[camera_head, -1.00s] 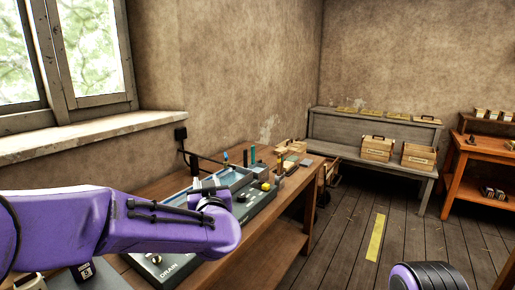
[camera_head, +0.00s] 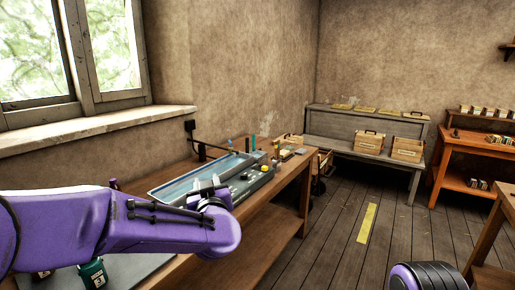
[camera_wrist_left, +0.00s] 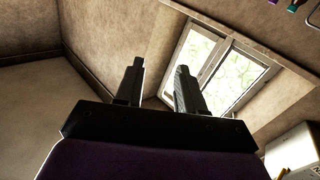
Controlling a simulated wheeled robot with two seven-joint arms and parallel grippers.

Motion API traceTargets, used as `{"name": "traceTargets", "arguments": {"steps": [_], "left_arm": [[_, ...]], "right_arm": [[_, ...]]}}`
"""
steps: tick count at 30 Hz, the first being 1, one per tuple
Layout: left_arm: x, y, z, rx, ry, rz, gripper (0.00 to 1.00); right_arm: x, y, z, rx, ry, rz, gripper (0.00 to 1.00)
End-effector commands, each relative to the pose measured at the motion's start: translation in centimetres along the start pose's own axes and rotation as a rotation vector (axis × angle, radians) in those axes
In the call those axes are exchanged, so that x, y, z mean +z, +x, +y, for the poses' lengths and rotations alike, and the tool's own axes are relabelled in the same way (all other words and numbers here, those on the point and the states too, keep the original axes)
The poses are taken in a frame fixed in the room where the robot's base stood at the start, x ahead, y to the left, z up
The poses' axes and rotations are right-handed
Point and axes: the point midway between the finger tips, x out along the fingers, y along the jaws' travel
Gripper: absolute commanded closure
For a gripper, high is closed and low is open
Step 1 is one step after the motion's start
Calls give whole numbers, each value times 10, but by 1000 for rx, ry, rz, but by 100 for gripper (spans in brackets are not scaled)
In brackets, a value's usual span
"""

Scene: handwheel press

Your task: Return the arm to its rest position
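My left arm, purple, comes in from the left in the head view and reaches over the wooden bench (camera_head: 272,212). My left gripper (camera_head: 212,186) shows only partly beyond the purple wrist. In the left wrist view, the left gripper's two dark fingers (camera_wrist_left: 160,82) stand apart with nothing between them.
A long tray (camera_head: 178,186) and a grey control box lie on the bench beyond my left arm. Wooden crates (camera_head: 407,150) sit on a grey shelf at the back. Orange-brown tables stand right.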

Motion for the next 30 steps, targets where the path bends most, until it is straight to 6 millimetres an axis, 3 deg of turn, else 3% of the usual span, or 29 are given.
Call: {"name": "traceTargets", "arguments": {"steps": [5,8,14,17,23,27,30], "left_arm": [[17,-6,-6,30,-104,-17,62],[40,-9,-18,40,-152,-49,62],[104,-20,-50,33,-206,-153,62],[145,-31,-72,16,-226,-227,62],[258,-86,-142,-65,-247,-463,62],[329,-147,-197,-148,-233,-648,62],[369,-200,-237,-215,-204,-783,62]], "right_arm": [[0,0,0,0,0,1,7],[0,0,0,0,0,1,7],[0,0,0,0,0,0,7],[0,0,0,0,0,0,7],[0,1,0,0,0,0,7],[0,1,0,0,0,0,7],[0,1,0,0,0,0,7]]}}
